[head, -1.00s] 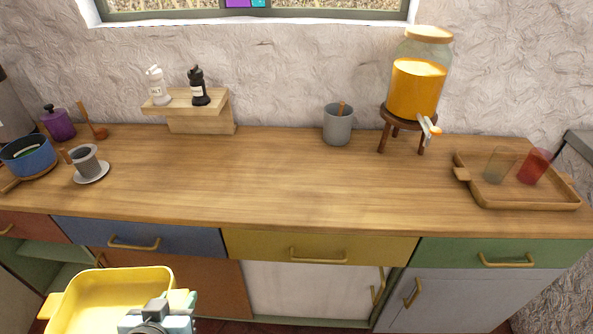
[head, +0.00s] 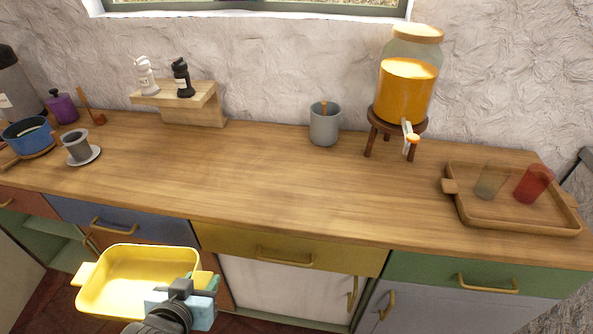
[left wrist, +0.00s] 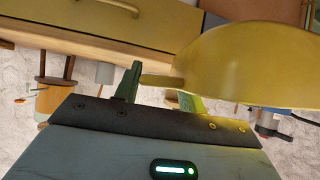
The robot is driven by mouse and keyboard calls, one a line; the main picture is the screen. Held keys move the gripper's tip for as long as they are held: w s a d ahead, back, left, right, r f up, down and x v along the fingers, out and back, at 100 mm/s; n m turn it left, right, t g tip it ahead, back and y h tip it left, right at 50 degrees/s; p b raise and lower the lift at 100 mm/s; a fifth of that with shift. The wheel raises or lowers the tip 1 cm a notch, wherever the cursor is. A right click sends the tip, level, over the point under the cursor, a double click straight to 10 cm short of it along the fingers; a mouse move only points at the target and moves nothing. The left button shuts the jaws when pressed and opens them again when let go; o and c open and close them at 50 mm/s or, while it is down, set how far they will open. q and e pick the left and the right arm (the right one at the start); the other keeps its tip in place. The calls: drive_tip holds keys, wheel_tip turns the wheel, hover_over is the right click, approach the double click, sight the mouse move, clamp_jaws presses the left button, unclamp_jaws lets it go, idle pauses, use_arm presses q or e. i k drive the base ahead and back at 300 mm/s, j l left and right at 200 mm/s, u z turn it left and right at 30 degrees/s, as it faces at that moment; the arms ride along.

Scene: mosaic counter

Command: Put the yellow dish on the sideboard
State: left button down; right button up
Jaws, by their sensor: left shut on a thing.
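The yellow dish (head: 135,278) is a rectangular dish with a tab handle at its left end. My left gripper (head: 196,284) is shut on its right end and holds it in the air in front of the drawers, below the top's level in the picture. In the left wrist view the dish (left wrist: 255,62) fills the upper right, with its handle between the fingers (left wrist: 160,85). The sideboard (head: 270,190) has a wooden top with a wide bare middle. My right gripper is not in view.
A blue pot (head: 28,136) and a grey cup on a saucer (head: 80,150) stand at the left. A grey pot (head: 324,124), a juice dispenser (head: 404,90) and a wooden tray (head: 510,222) with two glasses stand to the right. A shelf block (head: 195,108) is at the back.

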sight(258, 190)
drive_tip(key=i+l, duration=0.1)
drive_tip(key=l, duration=1.25)
drive_tip(key=i, duration=0.55)
